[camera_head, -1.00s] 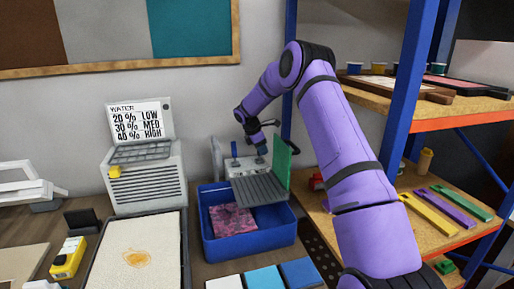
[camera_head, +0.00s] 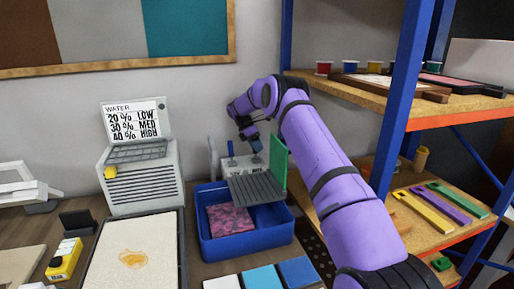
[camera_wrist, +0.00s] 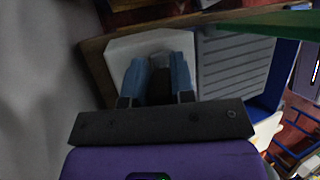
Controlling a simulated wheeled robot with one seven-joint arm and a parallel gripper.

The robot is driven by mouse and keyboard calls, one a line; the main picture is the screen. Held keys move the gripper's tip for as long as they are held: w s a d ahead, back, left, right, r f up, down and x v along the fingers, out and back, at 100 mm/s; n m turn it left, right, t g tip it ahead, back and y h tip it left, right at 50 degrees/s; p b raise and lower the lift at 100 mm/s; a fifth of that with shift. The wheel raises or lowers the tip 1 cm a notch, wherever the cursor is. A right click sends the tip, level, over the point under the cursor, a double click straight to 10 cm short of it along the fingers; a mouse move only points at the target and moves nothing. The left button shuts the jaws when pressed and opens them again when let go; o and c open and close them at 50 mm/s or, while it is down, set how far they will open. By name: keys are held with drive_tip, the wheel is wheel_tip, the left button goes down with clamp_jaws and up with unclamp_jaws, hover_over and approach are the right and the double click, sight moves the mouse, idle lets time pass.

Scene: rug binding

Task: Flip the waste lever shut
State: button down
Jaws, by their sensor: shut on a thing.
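A small pale control box (camera_head: 227,163) stands against the wall behind the blue bin, with a slim lever (camera_head: 231,149) upright on its left part. My gripper (camera_head: 256,147) is at the right part of the box, beside the green upright panel (camera_head: 279,158). In the wrist view, the two blue fingers of my gripper (camera_wrist: 157,78) are close around a dark piece between them, over the pale box (camera_wrist: 125,45). It looks like the waste lever, but the fingers hide most of it and I read no label.
A blue bin (camera_head: 245,247) with a grey ribbed plate (camera_head: 257,189) and a pink patterned piece (camera_head: 229,220) stands in front of the box. A grey machine with a water sign (camera_head: 140,180) is left. A blue shelf post (camera_head: 396,110) stands close right of my arm.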

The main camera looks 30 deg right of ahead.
drive_tip(key=c, duration=1)
unclamp_jaws()
drive_tip(key=shift+o, duration=0.2)
drive_tip(key=v, duration=0.7)
drive_tip(key=shift+w+r, duration=0.15)
drive_tip(key=shift+w, duration=0.05)
drive_tip(key=shift+a, duration=0.15)
